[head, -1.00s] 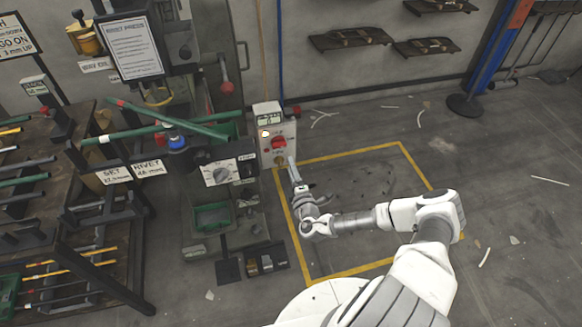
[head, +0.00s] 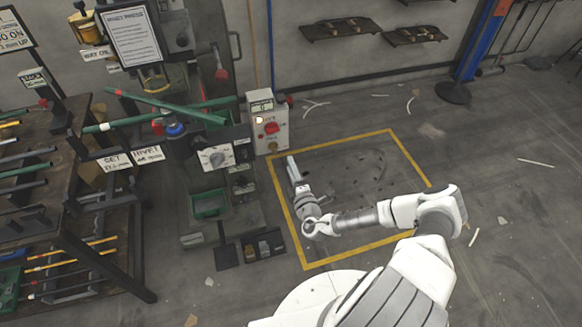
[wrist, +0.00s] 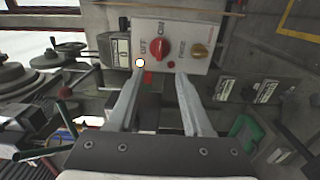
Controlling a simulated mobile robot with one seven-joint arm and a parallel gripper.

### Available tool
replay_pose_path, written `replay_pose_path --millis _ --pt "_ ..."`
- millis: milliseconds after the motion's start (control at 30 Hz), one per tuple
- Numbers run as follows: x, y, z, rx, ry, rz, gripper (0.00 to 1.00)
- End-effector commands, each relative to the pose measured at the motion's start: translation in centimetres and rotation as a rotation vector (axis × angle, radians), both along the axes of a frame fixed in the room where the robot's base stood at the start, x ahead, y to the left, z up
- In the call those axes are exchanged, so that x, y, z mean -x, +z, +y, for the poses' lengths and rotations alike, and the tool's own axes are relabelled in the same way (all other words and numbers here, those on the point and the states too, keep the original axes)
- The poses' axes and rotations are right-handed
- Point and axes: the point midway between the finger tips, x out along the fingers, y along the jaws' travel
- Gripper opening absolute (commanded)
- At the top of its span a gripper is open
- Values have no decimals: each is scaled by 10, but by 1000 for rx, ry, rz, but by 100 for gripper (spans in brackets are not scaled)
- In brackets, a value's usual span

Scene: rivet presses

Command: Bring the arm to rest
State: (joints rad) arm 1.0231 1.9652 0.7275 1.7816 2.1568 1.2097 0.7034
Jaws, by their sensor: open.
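My arm reaches from the lower right of the head view, bent at the elbow, over the yellow-outlined floor area. My gripper (head: 293,168) is at its left side, in front of and below the white control box (head: 267,125) and apart from it. In the wrist view my gripper (wrist: 157,80) shows two separated fingers with nothing between them.
The rivet press (head: 215,160) stands left of my gripper, with green tubes (head: 165,110) across it. A rack of rods (head: 60,200) is at the far left. The yellow-lined floor (head: 360,175) is clear apart from small debris. A blue post (head: 480,50) stands at the back right.

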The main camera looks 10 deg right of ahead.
Motion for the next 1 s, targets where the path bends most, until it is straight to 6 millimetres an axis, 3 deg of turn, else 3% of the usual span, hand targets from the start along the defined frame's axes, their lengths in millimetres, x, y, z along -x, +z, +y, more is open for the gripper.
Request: replay_pose_path --millis 733,867,1000 --pt "0 4 1 14 14 -9 50" --pt "-4 27 8 100 94 -63 50" --pt "-7 68 29 273 257 -171 50"
